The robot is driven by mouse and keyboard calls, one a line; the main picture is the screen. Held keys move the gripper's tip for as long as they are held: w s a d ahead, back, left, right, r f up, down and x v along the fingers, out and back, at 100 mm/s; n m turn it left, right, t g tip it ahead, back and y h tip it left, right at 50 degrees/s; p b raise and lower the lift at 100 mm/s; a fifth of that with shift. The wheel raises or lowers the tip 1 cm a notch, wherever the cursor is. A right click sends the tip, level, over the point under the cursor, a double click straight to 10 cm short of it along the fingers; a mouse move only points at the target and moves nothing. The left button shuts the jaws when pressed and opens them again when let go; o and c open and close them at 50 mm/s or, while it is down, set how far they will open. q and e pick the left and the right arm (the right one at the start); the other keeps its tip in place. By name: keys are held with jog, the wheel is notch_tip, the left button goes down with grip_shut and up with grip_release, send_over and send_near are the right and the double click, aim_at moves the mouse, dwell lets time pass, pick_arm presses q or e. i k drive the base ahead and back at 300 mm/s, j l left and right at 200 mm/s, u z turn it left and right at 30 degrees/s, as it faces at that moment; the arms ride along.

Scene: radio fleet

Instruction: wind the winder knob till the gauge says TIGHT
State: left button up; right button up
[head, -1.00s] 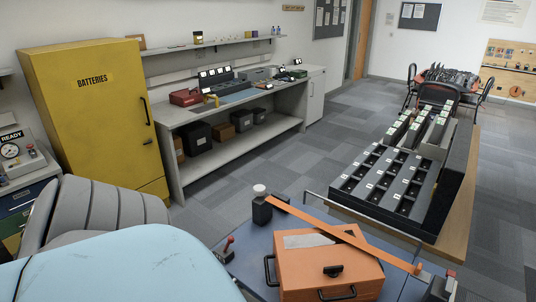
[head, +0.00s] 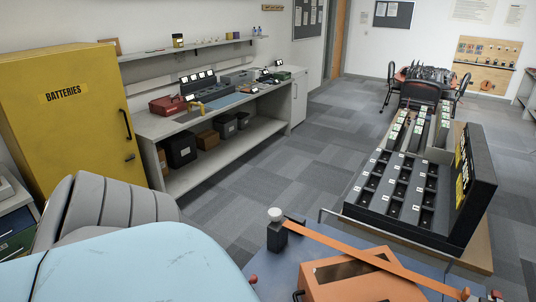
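An orange case (head: 345,283) sits on a blue-topped surface (head: 285,268) at the bottom of the head view, its lower part cut off. An orange strap (head: 375,259) runs slantwise across it. At the strap's left end stands a dark block (head: 276,238) with a pale round knob (head: 275,214) on top. A small red knob (head: 252,279) is at the bottom, left of the case. A reddish part (head: 497,294) is beyond the strap's right end. I cannot tell which is the winder knob. No gauge reading TIGHT is visible. Neither gripper is in view.
Behind the case, a rack with several dark slots (head: 398,190) stands on a wooden table. A yellow BATTERIES cabinet (head: 62,125) is at the left, with a grey workbench (head: 215,115) beside it. Carpeted floor (head: 290,165) lies clear between bench and rack.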

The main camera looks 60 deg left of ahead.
aim_at(275, 213)
jog(key=k+j, duration=0.1)
jog(key=j, duration=0.25)
jog(key=k+j, duration=0.1)
jog(key=j, duration=0.25)
jog(key=k+j, duration=0.1)
jog(key=j, duration=0.3)
jog(key=k+j, duration=0.1)
jog(key=j, duration=0.25)
jog(key=k+j, duration=0.1)
jog(key=j, duration=0.25)
